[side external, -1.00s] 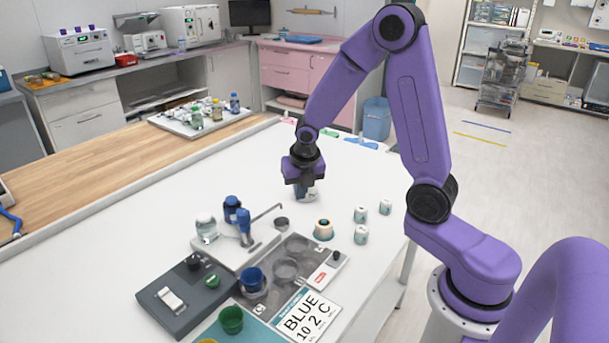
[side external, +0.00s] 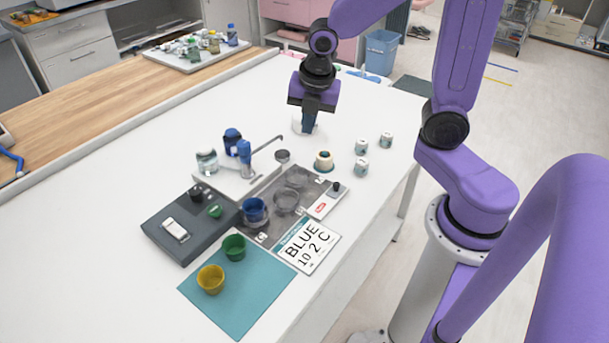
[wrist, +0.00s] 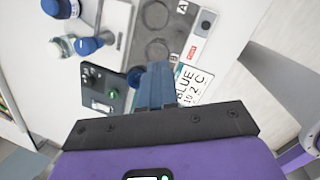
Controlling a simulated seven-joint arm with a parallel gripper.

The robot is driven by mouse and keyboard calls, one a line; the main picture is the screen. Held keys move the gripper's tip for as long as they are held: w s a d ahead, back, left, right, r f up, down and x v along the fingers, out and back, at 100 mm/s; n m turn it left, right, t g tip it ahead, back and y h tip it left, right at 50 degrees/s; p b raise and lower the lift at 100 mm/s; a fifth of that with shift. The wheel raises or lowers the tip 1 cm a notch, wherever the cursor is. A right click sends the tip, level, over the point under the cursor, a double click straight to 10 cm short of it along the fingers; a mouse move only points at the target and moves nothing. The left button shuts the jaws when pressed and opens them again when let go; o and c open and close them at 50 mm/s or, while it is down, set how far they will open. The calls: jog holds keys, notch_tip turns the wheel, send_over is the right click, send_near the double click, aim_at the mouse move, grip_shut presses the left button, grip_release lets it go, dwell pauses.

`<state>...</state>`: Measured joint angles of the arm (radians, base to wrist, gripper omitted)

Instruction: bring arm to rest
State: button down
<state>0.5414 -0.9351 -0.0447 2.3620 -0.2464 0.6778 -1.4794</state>
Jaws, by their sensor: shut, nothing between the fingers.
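My gripper (side external: 309,130) hangs over the far part of the white table (side external: 130,200), fingers pointing down. The fingers look shut and hold nothing. A small pale container (side external: 297,125) is partly hidden behind the fingers; I cannot tell whether they touch it. In the wrist view the shut blue-grey fingers (wrist: 156,85) cover part of the sign and a dark plate.
Nearer are a dispenser with a thin spout (side external: 244,160), a blue cup (side external: 254,210), a grey box (side external: 185,232) and a sign (side external: 308,247). The table's left part is clear.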

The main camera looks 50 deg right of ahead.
jog(key=s+a+m+g, duration=0.1)
jog(key=s+m, duration=0.4)
jog(key=s, duration=0.5)
jog(key=s+a+r+m+g+y, duration=0.1)
jog(key=s+a+m, duration=0.3)
jog(key=s, duration=0.6)
jog(key=shift+s+r+m, duration=0.15)
jog(key=shift+r+m, duration=0.15)
jog(key=shift+m, duration=0.7)
